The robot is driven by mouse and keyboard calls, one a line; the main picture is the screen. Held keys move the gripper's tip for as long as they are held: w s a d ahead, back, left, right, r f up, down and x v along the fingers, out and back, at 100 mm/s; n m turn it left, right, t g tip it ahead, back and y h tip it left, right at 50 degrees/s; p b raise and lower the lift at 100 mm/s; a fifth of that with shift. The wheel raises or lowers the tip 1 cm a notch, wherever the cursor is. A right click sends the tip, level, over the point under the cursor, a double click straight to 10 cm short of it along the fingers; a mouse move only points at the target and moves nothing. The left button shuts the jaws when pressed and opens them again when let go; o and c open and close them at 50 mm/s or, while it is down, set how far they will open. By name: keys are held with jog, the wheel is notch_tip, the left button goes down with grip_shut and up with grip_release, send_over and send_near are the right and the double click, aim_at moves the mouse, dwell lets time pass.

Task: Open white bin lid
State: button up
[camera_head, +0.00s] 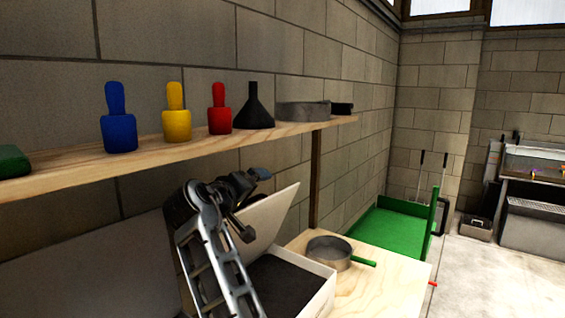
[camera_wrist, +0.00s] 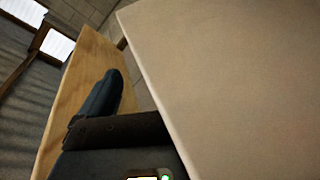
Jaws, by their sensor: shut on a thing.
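The white bin (camera_head: 322,281) stands on the wooden bench, with dark contents showing inside. Its white lid (camera_head: 272,218) is raised and tilted up at the back of the bin. My gripper (camera_head: 243,222) is at the lid's left edge, shut on it; my arm hides part of the lid and the bin's left side. In the wrist view the lid (camera_wrist: 235,75) fills the right side as a pale flat panel. A dark finger of my gripper (camera_wrist: 105,95) shows beside its edge; the actual contact is hidden.
A wooden shelf (camera_head: 70,172) above holds blue, yellow and red-handled tools (camera_head: 176,115), a black funnel (camera_head: 255,108) and a grey ring (camera_head: 303,111). A round sieve (camera_head: 330,253) with a green handle sits right of the bin. A green tray (camera_head: 385,228) lies beyond; floor at right is open.

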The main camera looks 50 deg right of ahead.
jog(key=shift+s+d+r, duration=0.3)
jog(key=shift+d+r, duration=0.15)
jog(key=shift+r, duration=0.25)
jog(key=shift+w+a+f, duration=0.1)
jog(key=shift+w+a, duration=0.05)
jog(key=shift+a, duration=1.25)
jog(key=shift+c, duration=0.5)
jog(key=a, duration=0.3)
jog(key=shift+a, duration=0.3)
jog(key=c, duration=0.6)
jog(key=shift+s+a+f, duration=0.1)
jog(key=shift+a+f, duration=0.1)
jog(key=shift+a, duration=0.6)
jog(key=shift+s+a+f, duration=0.1)
jog(key=shift+a+f, duration=0.1)
jog(key=shift+a, duration=0.55)
jog(key=shift+s+p, duration=0.1)
jog(key=shift+p, duration=0.2)
